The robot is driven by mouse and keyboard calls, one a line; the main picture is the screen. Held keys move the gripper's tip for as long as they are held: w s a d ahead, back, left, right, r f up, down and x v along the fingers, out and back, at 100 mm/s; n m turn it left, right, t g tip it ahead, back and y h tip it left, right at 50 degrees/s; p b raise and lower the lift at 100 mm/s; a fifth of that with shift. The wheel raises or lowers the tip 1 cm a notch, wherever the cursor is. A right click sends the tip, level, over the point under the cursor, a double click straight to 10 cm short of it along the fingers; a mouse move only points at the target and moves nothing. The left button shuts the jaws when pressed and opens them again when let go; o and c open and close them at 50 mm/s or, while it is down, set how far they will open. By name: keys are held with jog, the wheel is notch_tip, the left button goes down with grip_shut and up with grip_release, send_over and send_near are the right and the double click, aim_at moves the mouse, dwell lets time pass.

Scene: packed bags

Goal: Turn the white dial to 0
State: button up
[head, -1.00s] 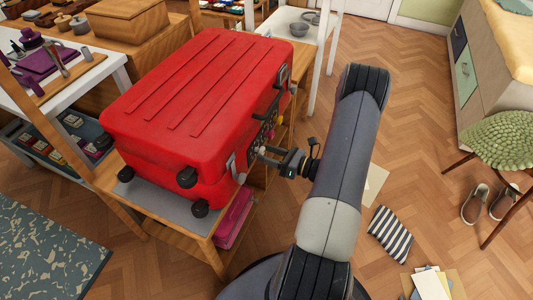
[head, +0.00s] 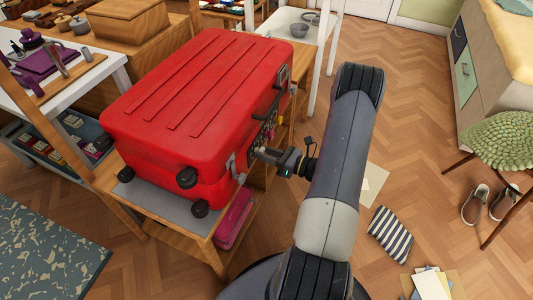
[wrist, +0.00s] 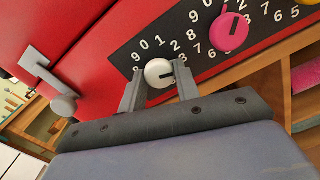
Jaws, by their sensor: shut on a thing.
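The white dial (wrist: 156,67) sits on a black number panel (wrist: 205,38) on the side of the red suitcase (head: 195,95). Its black mark points to the right, toward my right finger. Digits 9, 0, 1 and 2 show above the dial; the lower ones are hidden by my gripper. My gripper (wrist: 159,82) has one finger on each side of the dial and is shut on it. In the head view the gripper meets the suitcase's right side, and the dial is too small to make out there.
A pink dial (wrist: 229,33) sits right of the white dial on the same panel. A grey latch (wrist: 50,80) sticks out on the left. The suitcase lies on a wooden shelf unit (head: 208,244). A striped cloth (head: 390,234) lies on the floor.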

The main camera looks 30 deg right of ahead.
jog(key=shift+n+b, duration=0.3)
jog(key=shift+b, duration=0.1)
jog(key=n+b, duration=2)
jog(key=b, duration=0.2)
jog(key=shift+d+n+b, duration=0.1)
jog(key=shift+n+b, duration=0.2)
jog(key=shift+n, duration=0.3)
jog(key=o, duration=1)
jog(key=shift+r, duration=0.1)
jog(key=shift+c, duration=0.2)
